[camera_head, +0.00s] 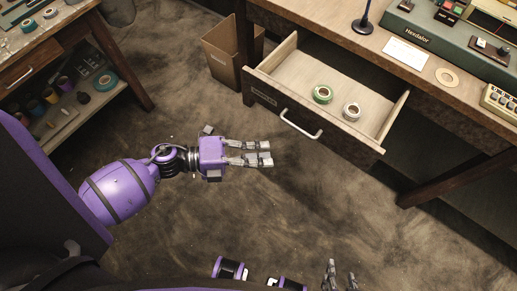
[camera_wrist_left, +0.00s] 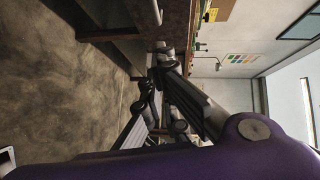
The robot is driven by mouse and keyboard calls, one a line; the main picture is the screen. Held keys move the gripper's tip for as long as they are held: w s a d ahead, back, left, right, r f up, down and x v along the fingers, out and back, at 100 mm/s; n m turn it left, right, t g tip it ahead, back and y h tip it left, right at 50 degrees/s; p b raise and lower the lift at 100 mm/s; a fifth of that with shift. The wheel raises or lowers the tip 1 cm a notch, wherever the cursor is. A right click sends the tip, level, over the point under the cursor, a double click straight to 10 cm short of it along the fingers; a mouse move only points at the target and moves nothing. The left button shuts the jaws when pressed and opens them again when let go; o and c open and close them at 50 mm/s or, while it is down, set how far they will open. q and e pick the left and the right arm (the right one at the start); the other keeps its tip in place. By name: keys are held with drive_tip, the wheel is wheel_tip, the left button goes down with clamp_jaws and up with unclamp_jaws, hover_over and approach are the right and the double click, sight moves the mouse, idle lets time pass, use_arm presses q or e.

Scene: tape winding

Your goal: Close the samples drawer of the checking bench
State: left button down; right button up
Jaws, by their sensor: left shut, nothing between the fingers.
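The samples drawer (camera_head: 345,70) stands pulled out of the checking bench (camera_head: 345,28) in the head view. Its dark front carries a small label and a pale bar handle (camera_head: 301,126). A green tape roll (camera_head: 323,94) and a white tape roll (camera_head: 351,111) lie inside it. My left gripper (camera_head: 268,153) is shut and empty, below and left of the handle, apart from the drawer. The left wrist view shows its dark fingers (camera_wrist_left: 165,90) close up. My right gripper (camera_head: 342,278) is at the bottom edge, well away from the drawer; its finger opening is unclear.
An open cardboard box (camera_head: 230,55) stands on the floor left of the drawer. Another bench (camera_head: 50,45) with tape rolls and a lower shelf is at upper left. A green machine (camera_head: 430,40) sits on the checking bench. The floor before the drawer is clear.

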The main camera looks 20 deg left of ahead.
use_arm(q)
drive_tip(key=w+d+f, duration=0.1)
drive_tip(key=w+d, duration=0.5)
drive_tip(key=d, duration=0.1)
drive_tip(key=shift+w+f+p, duration=0.2)
drive_tip(key=shift+f+p, duration=0.2)
use_arm(e)
drive_tip(key=shift+w+r, duration=0.4)
drive_tip(key=shift+r, duration=0.15)
